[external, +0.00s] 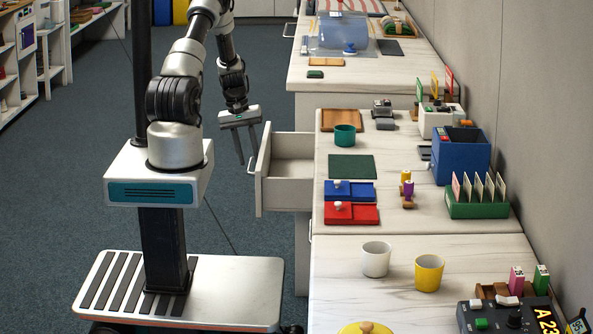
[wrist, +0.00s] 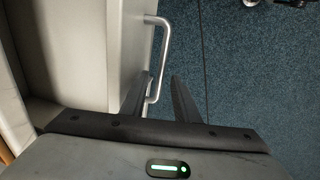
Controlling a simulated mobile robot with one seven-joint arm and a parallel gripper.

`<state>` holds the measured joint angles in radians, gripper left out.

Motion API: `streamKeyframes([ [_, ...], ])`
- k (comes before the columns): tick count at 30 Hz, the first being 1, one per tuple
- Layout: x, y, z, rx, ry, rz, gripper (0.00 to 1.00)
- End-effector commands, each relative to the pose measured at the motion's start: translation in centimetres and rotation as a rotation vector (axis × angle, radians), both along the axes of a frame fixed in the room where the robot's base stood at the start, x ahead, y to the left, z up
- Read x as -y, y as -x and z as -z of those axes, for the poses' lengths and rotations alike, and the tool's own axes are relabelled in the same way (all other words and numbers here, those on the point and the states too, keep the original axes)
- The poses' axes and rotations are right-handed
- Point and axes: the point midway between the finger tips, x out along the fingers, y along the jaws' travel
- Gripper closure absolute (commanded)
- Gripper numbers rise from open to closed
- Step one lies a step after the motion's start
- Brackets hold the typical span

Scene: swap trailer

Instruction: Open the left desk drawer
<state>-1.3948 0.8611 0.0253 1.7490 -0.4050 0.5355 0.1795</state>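The desk drawer (external: 262,185) stands well pulled out from the desk's left side in the external view, its inside empty where I can see it. The drawer front's top edge (wrist: 95,55) shows in the wrist view. The silver bar handle (wrist: 161,62) runs along the outer face of the front. My gripper (external: 246,160) is at the drawer front, pointing down. In the wrist view its two fingertips (wrist: 158,88) are apart, with the handle's near end between them, close to the left finger. I see no firm grip on the handle.
The desk top (external: 400,225) carries a teal cup (external: 345,135), blue and red trays (external: 350,212), and white and yellow cups (external: 376,258). A second desk (external: 310,80) stands behind. The blue carpet (external: 90,140) left of the drawer is clear.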

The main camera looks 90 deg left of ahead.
Motion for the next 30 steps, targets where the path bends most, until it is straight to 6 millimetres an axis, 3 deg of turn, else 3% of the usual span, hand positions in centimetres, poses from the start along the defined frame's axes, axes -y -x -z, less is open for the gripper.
streamKeyframes([
  [6, 0.0, 0.0, 0.0, 0.000, 0.000, 0.000, 0.72],
  [11, 0.0, 0.0, 0.0, 0.000, 0.000, 0.000, 0.99],
  [12, 0.0, 0.0, 0.0, 0.000, 0.000, 0.000, 1.00],
  [20, 0.0, 0.3, 0.0, 0.000, 0.000, -0.001, 1.00],
  [30, 0.0, 4.8, 0.0, 0.000, -0.001, -0.001, 1.00],
])
